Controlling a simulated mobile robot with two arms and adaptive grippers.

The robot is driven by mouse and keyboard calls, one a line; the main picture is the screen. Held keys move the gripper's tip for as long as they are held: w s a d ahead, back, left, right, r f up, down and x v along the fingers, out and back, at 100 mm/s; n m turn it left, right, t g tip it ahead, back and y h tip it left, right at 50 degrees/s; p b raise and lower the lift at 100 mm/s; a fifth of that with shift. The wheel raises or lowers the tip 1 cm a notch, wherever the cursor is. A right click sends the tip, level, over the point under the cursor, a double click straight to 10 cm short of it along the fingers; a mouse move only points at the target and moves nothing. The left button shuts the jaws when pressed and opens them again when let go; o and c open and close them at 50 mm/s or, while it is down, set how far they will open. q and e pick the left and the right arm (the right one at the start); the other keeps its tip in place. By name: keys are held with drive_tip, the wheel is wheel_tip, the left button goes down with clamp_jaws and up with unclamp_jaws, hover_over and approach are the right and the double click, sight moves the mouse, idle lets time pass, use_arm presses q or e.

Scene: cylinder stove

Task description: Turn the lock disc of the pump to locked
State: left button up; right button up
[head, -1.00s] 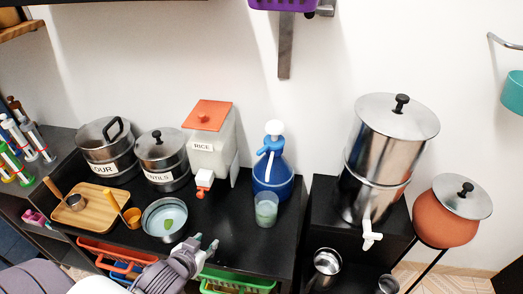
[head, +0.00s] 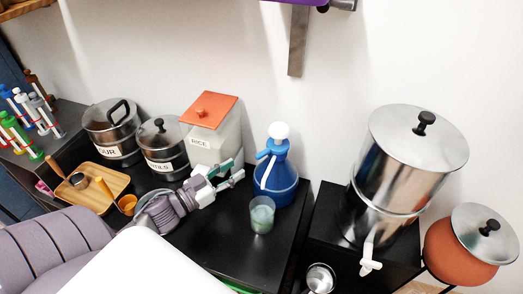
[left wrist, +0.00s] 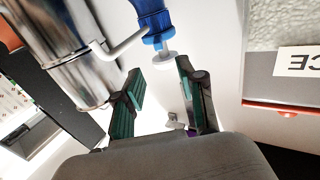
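The pump (head: 277,148) has a white round top and a blue neck, and stands upright on a blue bottle (head: 280,192) on the black counter. The lock disc cannot be made out separately, and its setting cannot be told. My left gripper (head: 240,171) is open and empty, just left of the pump and apart from it. In the left wrist view the pump's blue neck (left wrist: 152,17) and white top (left wrist: 165,57) appear upside down, beyond my open fingers (left wrist: 160,83). My right gripper is not in view.
A rice dispenser (head: 212,122) stands close behind and left of my left gripper. A clear cup (head: 262,215) stands in front of the bottle. A large steel dispenser (head: 405,160) stands to the right. The counter's front right part is clear.

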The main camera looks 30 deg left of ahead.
sight(256, 156)
use_arm(q)
drive_tip(key=p+x, duration=0.1)
drive_tip(key=x, duration=0.8)
drive_tip(key=shift+w, duration=0.15)
drive_tip(key=shift+w+d, duration=0.15)
drive_tip(key=shift+w, duration=0.2)
drive_tip(key=shift+w+d+f, duration=0.1)
drive_tip(key=shift+w, duration=0.25)
drive_tip(key=shift+c, duration=0.2)
clamp_jaws()
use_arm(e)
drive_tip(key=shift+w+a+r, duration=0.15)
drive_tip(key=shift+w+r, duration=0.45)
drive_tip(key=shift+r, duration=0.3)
